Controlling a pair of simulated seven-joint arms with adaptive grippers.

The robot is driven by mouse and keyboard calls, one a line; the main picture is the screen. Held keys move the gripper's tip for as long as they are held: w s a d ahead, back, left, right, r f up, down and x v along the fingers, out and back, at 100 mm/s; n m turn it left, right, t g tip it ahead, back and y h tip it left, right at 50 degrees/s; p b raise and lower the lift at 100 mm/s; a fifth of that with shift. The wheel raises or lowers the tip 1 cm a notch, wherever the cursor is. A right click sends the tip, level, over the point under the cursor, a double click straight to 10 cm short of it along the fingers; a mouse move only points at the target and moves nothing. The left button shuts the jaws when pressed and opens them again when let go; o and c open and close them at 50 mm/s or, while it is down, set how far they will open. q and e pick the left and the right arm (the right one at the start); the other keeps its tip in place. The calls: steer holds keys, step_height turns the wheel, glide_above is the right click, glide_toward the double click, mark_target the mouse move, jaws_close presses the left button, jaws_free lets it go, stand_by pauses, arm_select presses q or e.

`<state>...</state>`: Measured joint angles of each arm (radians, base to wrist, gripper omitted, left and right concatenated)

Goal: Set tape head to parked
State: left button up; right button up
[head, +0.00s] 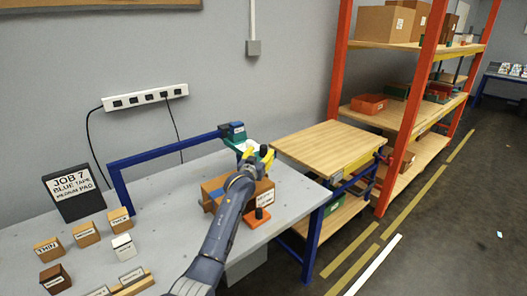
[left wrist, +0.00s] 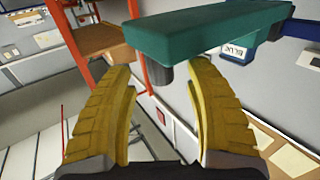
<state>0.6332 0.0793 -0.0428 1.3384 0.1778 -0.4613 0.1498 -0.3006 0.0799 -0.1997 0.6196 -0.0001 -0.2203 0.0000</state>
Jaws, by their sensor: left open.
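The tape head (head: 233,130) is a teal and dark block at the end of a blue overhead arm (head: 165,152). In the left wrist view a teal bar (left wrist: 205,32) crosses above the fingers, with a dark cylinder under its left end and a block labelled BLUE (left wrist: 238,51) to the right. My left gripper (head: 257,155) is just right of and below the head in the head view. Its yellow fingers (left wrist: 158,85) are open and empty, below the teal bar. I cannot tell whether they touch it. My right gripper is not in view.
A cardboard box (head: 214,187) with a blue stripe lies under my left arm. An orange base with a dark knob (head: 259,214) stands beside it. A job sign (head: 75,190) and several small labelled blocks (head: 86,234) stand at left. A wooden-topped bench (head: 325,146) is at right.

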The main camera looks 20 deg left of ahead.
arm_select(q)
steer(key=shift+w, duration=1.75)
steer(key=shift+c, duration=0.2)
jaws_close()
